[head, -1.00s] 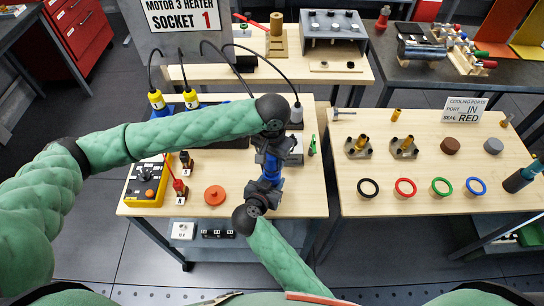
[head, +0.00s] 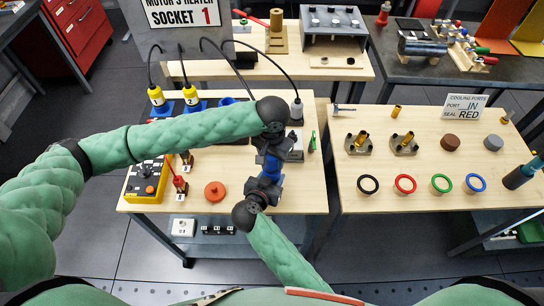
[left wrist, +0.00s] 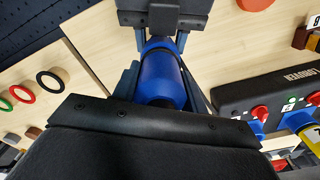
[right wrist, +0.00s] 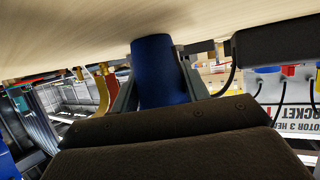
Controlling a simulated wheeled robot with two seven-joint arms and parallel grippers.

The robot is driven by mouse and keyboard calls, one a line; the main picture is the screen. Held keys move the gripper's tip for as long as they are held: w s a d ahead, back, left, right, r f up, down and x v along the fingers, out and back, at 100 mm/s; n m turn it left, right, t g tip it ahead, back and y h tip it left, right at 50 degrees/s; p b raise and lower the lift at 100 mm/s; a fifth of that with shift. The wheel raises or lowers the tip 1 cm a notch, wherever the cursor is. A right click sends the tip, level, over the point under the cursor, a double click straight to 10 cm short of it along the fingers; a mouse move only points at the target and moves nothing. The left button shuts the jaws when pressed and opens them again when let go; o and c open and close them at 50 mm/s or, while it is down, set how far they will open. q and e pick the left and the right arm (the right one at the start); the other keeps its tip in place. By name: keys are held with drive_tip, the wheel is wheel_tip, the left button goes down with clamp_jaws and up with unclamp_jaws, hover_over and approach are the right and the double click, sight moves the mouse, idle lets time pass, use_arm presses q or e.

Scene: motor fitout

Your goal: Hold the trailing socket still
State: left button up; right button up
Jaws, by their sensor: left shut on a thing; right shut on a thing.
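The blue trailing socket (head: 271,165) is between my two grippers, above the front right of the left wooden table. My left gripper (head: 273,150) reaches it from the back and is shut on it. My right gripper (head: 264,186) reaches it from the front and is shut on it too. In the left wrist view the socket (left wrist: 163,78) is a smooth blue cylinder between the fingers, with a dark end. In the right wrist view the blue body (right wrist: 158,72) stands between the fingers. The grippers hide much of it in the head view.
Yellow plugs (head: 157,97) with black cables stand behind my left arm. A yellow control box (head: 146,184) and an orange disc (head: 215,192) are left of the grippers. Coloured rings (head: 405,184) and brass fittings (head: 403,143) lie on the right table. A gap separates the tables.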

use_arm(q)
drive_tip(key=shift+f, duration=0.6)
drive_tip(key=o, duration=1.1)
drive_tip(key=shift+r, duration=0.1)
wheel_tip(320, 180, up, 12)
drive_tip(key=shift+f, duration=0.1)
use_arm(e)
drive_tip(key=o, duration=1.2)
drive_tip(key=shift+c, duration=0.2)
drive_tip(key=v, duration=1.2)
drive_tip(key=shift+a, duration=0.1)
